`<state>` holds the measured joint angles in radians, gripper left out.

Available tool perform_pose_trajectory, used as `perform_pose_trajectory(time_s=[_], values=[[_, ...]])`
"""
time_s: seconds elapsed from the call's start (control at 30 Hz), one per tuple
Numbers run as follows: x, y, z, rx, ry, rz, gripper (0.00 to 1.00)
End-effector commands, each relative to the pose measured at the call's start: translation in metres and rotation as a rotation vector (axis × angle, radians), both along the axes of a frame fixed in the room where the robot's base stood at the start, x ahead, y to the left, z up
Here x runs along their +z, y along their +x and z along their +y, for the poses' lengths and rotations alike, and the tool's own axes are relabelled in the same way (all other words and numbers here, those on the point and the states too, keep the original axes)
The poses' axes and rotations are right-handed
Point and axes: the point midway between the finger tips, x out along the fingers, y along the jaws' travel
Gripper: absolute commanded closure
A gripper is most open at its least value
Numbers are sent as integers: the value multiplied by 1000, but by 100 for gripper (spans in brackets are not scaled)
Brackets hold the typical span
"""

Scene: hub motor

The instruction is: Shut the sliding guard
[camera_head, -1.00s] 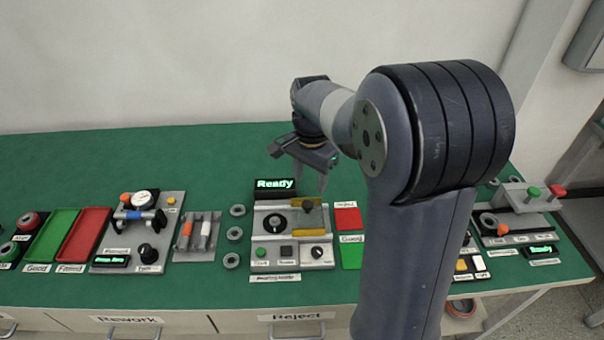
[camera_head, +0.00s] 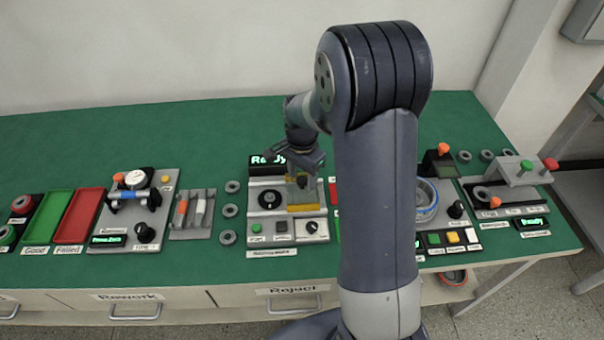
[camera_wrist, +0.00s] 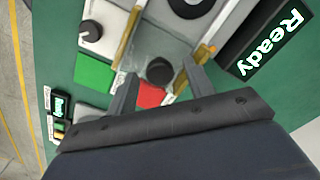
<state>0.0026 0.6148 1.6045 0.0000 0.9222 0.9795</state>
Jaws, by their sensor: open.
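The sliding guard (camera_head: 304,196) is a clear pane with yellow edge strips at the right of the grey press fixture (camera_head: 257,229). It stands beside the black round seat (camera_head: 270,199), which is uncovered. In the wrist view the guard (camera_wrist: 147,42) carries a dark round knob (camera_wrist: 160,71). My gripper (camera_head: 301,176) is low over the guard, and its fingers are open. In the wrist view my gripper (camera_wrist: 160,78) has one finger on each side of the knob, with gaps visible. Whether the fingers reach down to knob height is unclear.
A "Ready" display (camera_wrist: 265,42) stands close behind the fixture. A red pad (camera_wrist: 152,94) and a green pad (camera_wrist: 93,73) lie beside it. Loose grey rings (camera_head: 229,211) lie left of the fixture. My arm hides part of the bench to the right.

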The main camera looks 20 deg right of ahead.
Motion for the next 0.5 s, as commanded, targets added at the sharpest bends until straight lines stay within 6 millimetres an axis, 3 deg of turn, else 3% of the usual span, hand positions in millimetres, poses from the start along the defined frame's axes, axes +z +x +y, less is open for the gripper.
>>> perform_pose_trajectory(time_s=[0.23, 0.5], values=[[-1, 0, 0, 0, 0, 0, 51], [0, 0, 0, 0, 0, 0, 73]])
